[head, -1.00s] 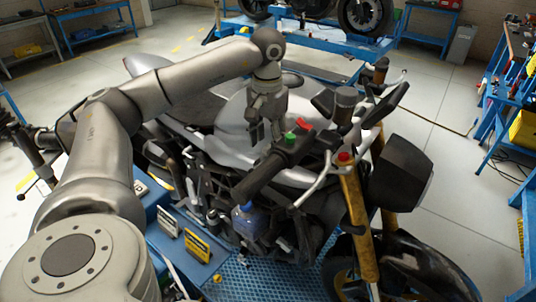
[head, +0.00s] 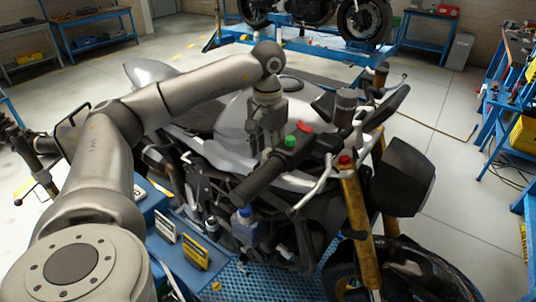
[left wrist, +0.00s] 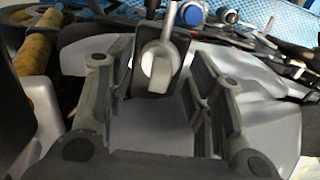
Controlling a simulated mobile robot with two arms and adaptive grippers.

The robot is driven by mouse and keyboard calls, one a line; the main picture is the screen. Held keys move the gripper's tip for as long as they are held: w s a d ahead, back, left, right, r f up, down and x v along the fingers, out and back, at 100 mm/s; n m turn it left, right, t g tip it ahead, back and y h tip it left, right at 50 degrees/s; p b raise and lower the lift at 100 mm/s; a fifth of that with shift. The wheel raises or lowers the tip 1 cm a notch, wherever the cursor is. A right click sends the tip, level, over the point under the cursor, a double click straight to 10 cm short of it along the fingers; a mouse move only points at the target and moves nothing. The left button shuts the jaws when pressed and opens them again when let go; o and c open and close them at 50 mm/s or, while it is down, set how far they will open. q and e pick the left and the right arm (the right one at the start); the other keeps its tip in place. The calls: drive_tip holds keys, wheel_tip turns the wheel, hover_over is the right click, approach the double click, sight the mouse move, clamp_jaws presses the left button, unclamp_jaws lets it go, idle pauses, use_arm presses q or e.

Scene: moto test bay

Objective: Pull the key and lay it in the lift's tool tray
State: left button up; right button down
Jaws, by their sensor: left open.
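The grey motorcycle (head: 225,130) stands on the blue lift (head: 250,278). My left gripper (head: 265,152) hangs fingers down above the tank, close behind the left handlebar grip (head: 262,182). In the left wrist view the left gripper (left wrist: 160,92) is open, one finger on each side. Between the fingers is a pale metal ring-shaped piece (left wrist: 147,62) on a dark part; it looks like the key, but I cannot be sure. No finger visibly touches it. The key is not distinguishable in the head view. Blue trays with labelled plates (head: 167,228) sit at the lift's near left side.
The handlebar, gold fork (head: 356,225) and headlight (head: 400,175) crowd the right. A second motorcycle lift (head: 300,45) stands behind. Open floor (head: 450,120) lies to the right.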

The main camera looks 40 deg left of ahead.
sight(267, 150)
use_arm(q)
drive_tip(key=shift+c, duration=0.5)
clamp_jaws()
drive_tip(key=shift+r, duration=0.2)
drive_tip(key=shift+r+p, duration=0.35)
drive_tip(key=shift+p, duration=0.05)
drive_tip(key=shift+r+p, duration=1.95)
drive_tip(key=shift+r, duration=0.55)
drive_tip(key=shift+f, duration=0.1)
